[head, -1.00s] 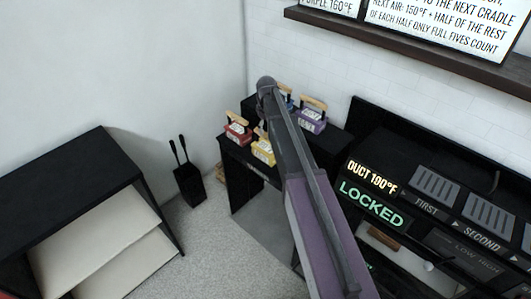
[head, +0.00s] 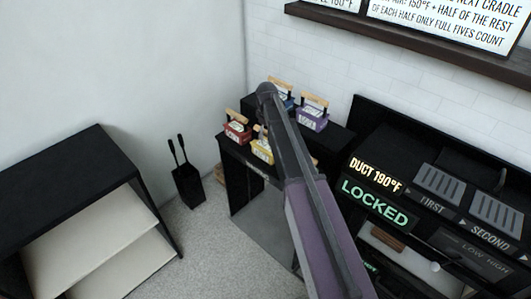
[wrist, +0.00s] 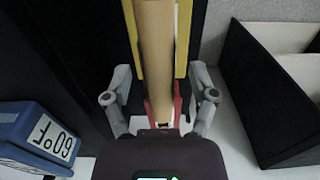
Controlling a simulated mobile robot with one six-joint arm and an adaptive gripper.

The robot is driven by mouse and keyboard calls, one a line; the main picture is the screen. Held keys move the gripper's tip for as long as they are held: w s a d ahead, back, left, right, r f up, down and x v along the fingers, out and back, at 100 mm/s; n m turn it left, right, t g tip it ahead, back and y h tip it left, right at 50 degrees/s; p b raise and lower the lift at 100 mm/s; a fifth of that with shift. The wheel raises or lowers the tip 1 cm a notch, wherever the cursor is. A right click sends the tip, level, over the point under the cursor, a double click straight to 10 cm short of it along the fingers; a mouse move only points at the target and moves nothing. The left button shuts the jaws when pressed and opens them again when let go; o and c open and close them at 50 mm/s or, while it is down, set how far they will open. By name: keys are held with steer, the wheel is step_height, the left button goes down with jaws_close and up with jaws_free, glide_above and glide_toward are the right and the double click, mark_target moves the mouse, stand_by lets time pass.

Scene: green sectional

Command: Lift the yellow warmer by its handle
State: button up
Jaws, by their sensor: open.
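The yellow warmer (head: 262,152) stands on a black stand in the head view, partly covered by my arm. In the wrist view, a long wooden handle (wrist: 155,55) with yellow edges (wrist: 183,40) on both sides runs up the middle. My gripper (wrist: 159,88) is open, with one finger on each side of this handle. I cannot tell whether the fingers touch it. A red strip shows beside the handle's near end; what it belongs to is unclear. My gripper is hidden in the head view.
A red warmer (head: 236,131), a blue warmer (head: 284,101) and a purple warmer (head: 312,119) stand close by. The blue one also shows in the wrist view (wrist: 35,138). A black shelf unit (head: 70,180) stands left; a lit LOCKED panel (head: 375,202) is at right.

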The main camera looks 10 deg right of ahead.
steer(key=shift+f+b, duration=0.35)
steer(key=shift+f, duration=0.25)
jaws_close()
